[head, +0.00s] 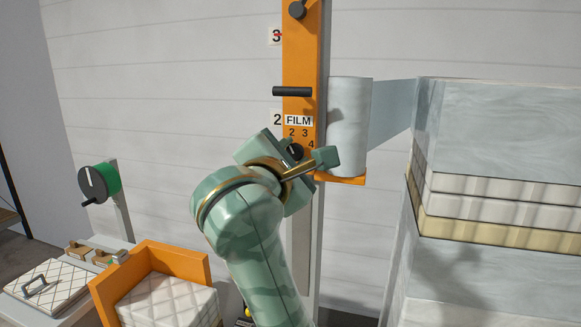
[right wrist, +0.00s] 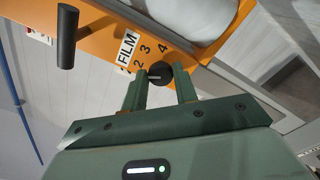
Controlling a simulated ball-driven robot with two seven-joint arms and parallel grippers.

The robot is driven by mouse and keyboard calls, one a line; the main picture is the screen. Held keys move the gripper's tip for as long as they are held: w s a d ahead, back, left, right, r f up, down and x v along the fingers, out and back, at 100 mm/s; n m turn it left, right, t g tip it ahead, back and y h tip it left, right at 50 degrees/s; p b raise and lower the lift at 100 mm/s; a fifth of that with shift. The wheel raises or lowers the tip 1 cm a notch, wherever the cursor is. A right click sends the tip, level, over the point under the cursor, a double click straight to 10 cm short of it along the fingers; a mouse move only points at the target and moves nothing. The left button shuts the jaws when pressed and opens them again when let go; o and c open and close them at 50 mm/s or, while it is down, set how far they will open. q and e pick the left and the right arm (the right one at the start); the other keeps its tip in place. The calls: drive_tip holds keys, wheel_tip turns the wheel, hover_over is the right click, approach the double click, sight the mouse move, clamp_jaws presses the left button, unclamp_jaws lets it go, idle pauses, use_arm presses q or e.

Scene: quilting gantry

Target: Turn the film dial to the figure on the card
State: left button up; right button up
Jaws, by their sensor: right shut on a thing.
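The film dial (head: 294,151) is a small black knob on the orange upright (head: 301,62), below the white FILM label (head: 299,120) and the figures 2, 3 and 4. My right gripper (head: 295,156) is at the dial, partly covering it. In the right wrist view, the dial (right wrist: 160,70) sits between the two green fingers of the right gripper (right wrist: 160,82), which is shut on it. A pale line shows on the knob, but I cannot tell which figure it points to. No card is clearly identifiable. My left gripper is out of view.
A pale film roll (head: 349,128) stands right of the upright, its film running to a tall wrapped stack (head: 498,130). A black handle (head: 292,91) projects above the label. An orange tray (head: 178,262) with quilted pads and a green-black crank wheel (head: 100,184) are lower left.

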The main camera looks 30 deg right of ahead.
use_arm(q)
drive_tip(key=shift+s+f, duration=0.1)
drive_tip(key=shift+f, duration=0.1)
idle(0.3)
use_arm(e)
drive_tip(key=o, duration=0.9)
drive_tip(key=shift+w, duration=0.1)
drive_tip(key=shift+o, duration=0.2)
